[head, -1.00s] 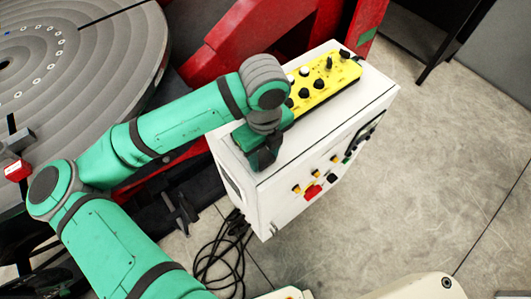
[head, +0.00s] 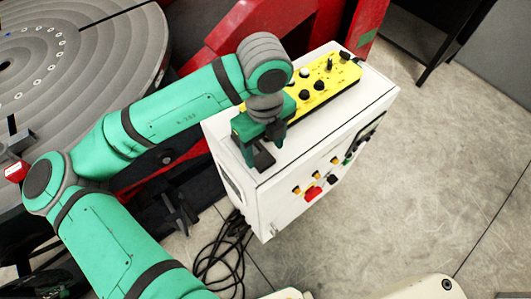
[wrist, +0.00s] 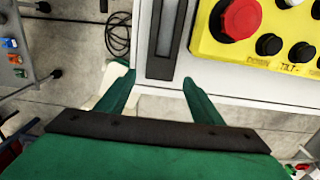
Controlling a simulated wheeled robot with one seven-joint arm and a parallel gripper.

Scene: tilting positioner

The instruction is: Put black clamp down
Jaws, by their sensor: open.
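The black clamp (head: 264,158) lies on the white top of the control cabinet (head: 300,150), near its front left end. In the wrist view the clamp (wrist: 159,68) is a dark, narrow bar with a grey strip, lying flat ahead of the fingertips. My gripper (head: 265,146) is open just above the clamp, with its two green fingers apart. In the wrist view the gripper (wrist: 159,88) shows nothing held between its fingers. The clamp's far part is cut off at the wrist picture's top edge.
A yellow button pendant (head: 325,83) lies on the cabinet behind my gripper; its red button (wrist: 238,18) shows in the wrist view. The round grey positioner table (head: 70,60) is at left. Black cables (head: 222,260) lie on the floor beside the cabinet.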

